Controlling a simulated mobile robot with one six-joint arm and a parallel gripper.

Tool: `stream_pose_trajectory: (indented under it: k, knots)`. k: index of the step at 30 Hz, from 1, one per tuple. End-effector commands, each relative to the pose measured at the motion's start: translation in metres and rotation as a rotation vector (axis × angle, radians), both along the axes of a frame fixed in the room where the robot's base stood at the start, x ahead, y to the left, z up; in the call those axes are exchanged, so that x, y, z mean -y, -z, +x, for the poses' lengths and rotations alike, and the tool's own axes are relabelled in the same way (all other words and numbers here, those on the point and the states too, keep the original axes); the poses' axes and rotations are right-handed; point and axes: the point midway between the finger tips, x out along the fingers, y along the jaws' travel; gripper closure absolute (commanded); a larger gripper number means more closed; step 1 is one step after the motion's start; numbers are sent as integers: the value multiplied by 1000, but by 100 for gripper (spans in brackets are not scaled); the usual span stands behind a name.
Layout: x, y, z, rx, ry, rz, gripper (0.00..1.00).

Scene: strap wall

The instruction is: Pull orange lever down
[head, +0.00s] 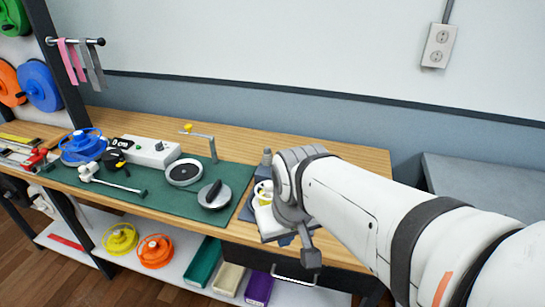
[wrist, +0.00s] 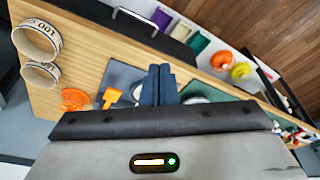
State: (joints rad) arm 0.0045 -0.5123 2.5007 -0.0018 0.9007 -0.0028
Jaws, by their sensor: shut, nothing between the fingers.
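My gripper (wrist: 159,70) is shut and empty, its two dark fingers together in the wrist view. An orange lever-like piece (wrist: 111,97) with a squarish end shows just left of the fingers, by a blue-grey plate (wrist: 122,74) on the wooden bench. It is apart from the fingers in the picture; the depth between them is unclear. In the head view my wrist and arm cover this spot, and I cannot make out the orange lever there.
A round orange thing (wrist: 75,99) and two pale rings (wrist: 38,40) lie on the bench (wrist: 85,60). Bare wood lies behind the mat.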

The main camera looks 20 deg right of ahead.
Motion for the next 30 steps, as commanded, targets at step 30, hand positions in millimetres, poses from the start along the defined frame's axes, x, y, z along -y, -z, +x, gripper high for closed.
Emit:
stream_pose_trajectory:
  k: [30]
  knots:
    - [141, -32, 197, -233, -961, -118, 100]
